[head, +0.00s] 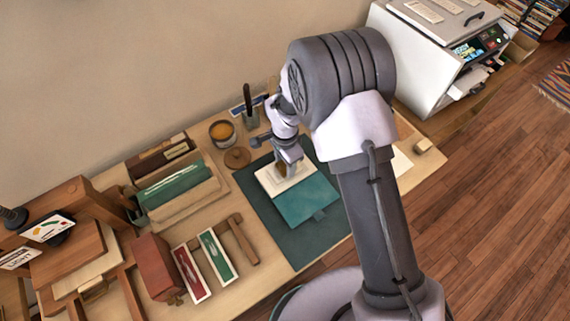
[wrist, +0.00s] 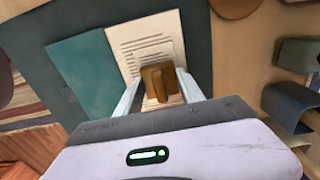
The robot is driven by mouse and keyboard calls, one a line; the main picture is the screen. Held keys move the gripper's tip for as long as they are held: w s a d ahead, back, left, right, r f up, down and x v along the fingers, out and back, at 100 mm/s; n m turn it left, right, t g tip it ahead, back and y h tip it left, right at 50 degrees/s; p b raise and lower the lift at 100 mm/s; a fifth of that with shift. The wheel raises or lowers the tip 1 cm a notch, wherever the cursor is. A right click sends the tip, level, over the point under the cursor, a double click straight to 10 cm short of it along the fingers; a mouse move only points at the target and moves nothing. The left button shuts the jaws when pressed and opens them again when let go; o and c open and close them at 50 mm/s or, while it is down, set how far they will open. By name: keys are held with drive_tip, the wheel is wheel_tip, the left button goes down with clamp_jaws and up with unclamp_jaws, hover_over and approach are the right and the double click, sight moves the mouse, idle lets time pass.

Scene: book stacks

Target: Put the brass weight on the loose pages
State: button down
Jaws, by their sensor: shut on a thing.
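The brass weight (wrist: 157,80) is a brown-gold block between the two fingers of my gripper (wrist: 160,88) in the wrist view. My gripper is shut on it. The loose pages (wrist: 147,38) are white printed sheets directly below or behind the weight; I cannot tell whether the weight touches them. In the head view my gripper (head: 285,168) is over the pages (head: 268,180), and the weight (head: 281,170) shows only in small part. The pages lie at the upper part of a teal folder (head: 306,203) on a dark green mat (head: 265,212).
A round wooden lid (head: 237,158) and a jar of amber stuff (head: 222,133) stand left of the mat.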

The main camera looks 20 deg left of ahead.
drive_tip(key=c, duration=0.7)
unclamp_jaws()
drive_tip(key=shift+s, duration=0.1)
drive_tip(key=d+r+t+p, duration=0.1)
drive_tip(key=d+r+p, duration=0.15)
drive_tip(key=r, duration=0.95)
drive_tip(key=d+r+p, duration=0.1)
drive_tip(key=d+r, duration=0.3)
drive_tip(key=r, duration=0.8)
drive_tip(key=s+d+r+n+t+y, duration=0.2)
drive_tip(key=s+d+r+t, duration=0.1)
drive_tip(key=s+d+r, duration=0.9)
drive_tip(key=shift+n+t, duration=0.9)
drive_tip(key=s+d+r, duration=0.1)
drive_tip(key=s, duration=0.1)
drive_tip(key=s+d+r, duration=0.1)
drive_tip(key=d, duration=0.1)
drive_tip(key=s+d+r, duration=0.1)
drive_tip(key=s, duration=0.1)
drive_tip(key=shift+s+d+r, duration=0.1)
drive_tip(key=shift+s+d, duration=0.05)
drive_tip(key=shift+s, duration=0.15)
